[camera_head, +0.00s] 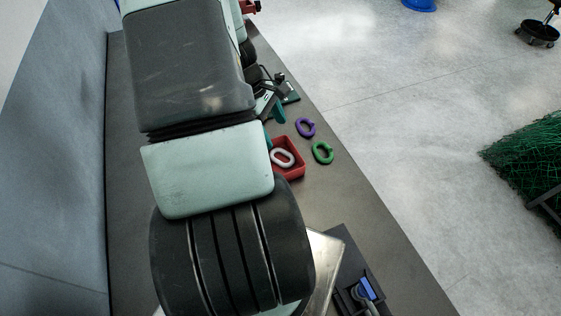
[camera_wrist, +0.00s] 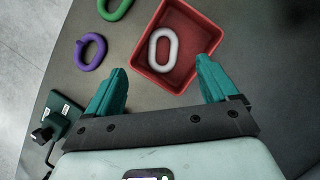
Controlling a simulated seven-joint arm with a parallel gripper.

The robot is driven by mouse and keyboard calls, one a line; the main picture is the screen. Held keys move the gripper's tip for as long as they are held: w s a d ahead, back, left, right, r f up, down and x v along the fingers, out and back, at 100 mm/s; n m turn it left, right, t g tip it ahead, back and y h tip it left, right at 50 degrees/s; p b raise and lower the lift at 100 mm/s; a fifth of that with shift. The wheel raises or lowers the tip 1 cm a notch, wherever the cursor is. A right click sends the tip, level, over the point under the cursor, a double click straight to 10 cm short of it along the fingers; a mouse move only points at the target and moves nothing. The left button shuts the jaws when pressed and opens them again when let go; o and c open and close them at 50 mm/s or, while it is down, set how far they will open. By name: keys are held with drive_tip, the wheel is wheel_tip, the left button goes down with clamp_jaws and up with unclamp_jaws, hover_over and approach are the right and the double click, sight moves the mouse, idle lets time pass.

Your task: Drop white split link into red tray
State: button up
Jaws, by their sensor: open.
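The white split link (camera_wrist: 163,47) lies inside the red tray (camera_wrist: 144,70) in the wrist view, apart from its walls as far as I can see. In the head view the white link (camera_head: 283,157) also shows within the red tray (camera_head: 297,174), partly beside my arm. My gripper (camera_wrist: 163,80) is open, with its two teal fingers spread on either side of the tray's near part. Nothing shows between the fingertips except the tray and link beyond them. In the head view my gripper is mostly hidden behind my arm.
A purple link (camera_head: 305,127) and a green link (camera_head: 322,152) lie on the grey bench (camera_head: 385,240), beside the tray. A dark device with a blue screen (camera_head: 367,287) sits toward the bench's front. Green netting (camera_head: 525,150) is on the floor at right.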

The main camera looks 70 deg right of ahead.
drive_tip(key=v, duration=0.6)
idle(0.3)
drive_tip(key=w+a+r+t+h, duration=0.25)
drive_tip(key=w+a+r, duration=0.35)
drive_tip(key=w+r, duration=0.6)
drive_tip(key=w+a+r+t, duration=0.5)
drive_tip(key=a+r, duration=0.7)
drive_tip(key=s+a+r+t+y, duration=0.25)
drive_tip(key=a+r+t, duration=0.25)
drive_tip(key=a+r, duration=0.8)
drive_tip(key=s+a+f+g, duration=0.2)
drive_tip(key=s+a+f, duration=0.3)
drive_tip(key=s+f, duration=0.3)
drive_tip(key=shift+s, duration=0.5)
